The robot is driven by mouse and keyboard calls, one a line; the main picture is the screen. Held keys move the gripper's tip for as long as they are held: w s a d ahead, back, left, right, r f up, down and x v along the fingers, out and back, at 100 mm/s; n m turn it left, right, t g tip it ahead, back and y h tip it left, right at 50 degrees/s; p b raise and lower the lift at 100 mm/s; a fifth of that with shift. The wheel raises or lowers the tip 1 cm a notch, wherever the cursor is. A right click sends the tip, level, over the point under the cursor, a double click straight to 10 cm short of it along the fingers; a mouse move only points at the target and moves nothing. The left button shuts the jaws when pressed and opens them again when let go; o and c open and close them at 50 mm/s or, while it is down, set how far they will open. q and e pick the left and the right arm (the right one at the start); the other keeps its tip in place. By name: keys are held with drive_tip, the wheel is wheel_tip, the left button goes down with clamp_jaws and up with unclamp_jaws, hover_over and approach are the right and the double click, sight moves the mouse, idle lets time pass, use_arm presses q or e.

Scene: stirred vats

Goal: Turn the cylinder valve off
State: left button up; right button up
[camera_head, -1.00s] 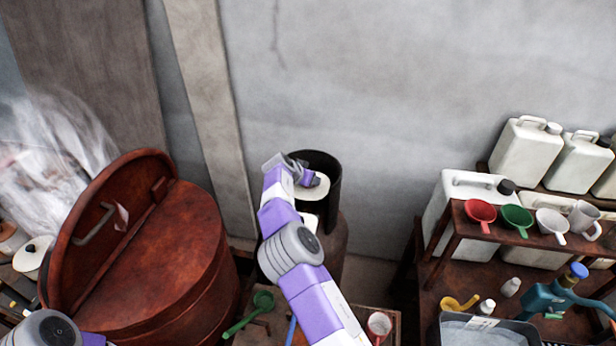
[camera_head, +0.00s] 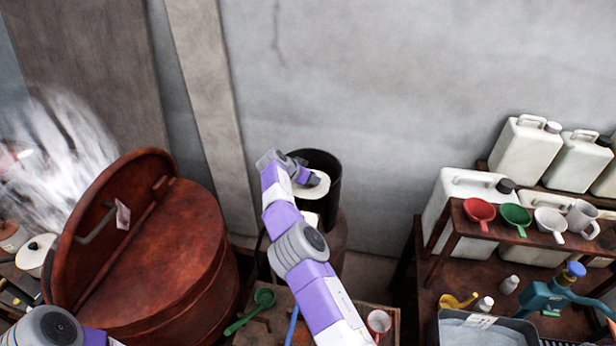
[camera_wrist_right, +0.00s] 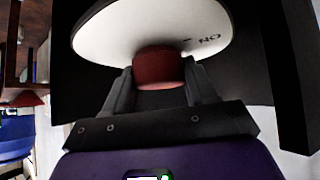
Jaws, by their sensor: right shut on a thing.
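The cylinder (camera_head: 331,232) stands upright against the wall, with a dark open collar (camera_head: 324,160) around its top. Inside the collar is a white disc (camera_head: 318,186), partly covered by my right arm. In the right wrist view the white disc (camera_wrist_right: 110,35) bears lettering that reads "ON" or "NO". My right gripper (camera_wrist_right: 160,92) is shut on the red knob, a finger on each side. In the head view the gripper's tips are mostly hidden at the collar. My left arm shows only at the lower left; its gripper is out of frame.
A large rust-red vat (camera_head: 170,260) with its lid raised stands left of the cylinder. A shelf (camera_head: 450,235) with coloured scoops and white jugs is at the right. A green scoop (camera_head: 262,300) lies on a low crate in front.

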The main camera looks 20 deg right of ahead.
drive_tip(key=o, duration=1)
drive_tip(key=shift+o, duration=0.2)
drive_tip(key=b+v, duration=0.2)
drive_tip(key=v, duration=0.5)
drive_tip(key=shift+a+r, duration=0.15)
drive_tip(key=shift+a, duration=0.05)
drive_tip(key=shift+s, duration=0.1)
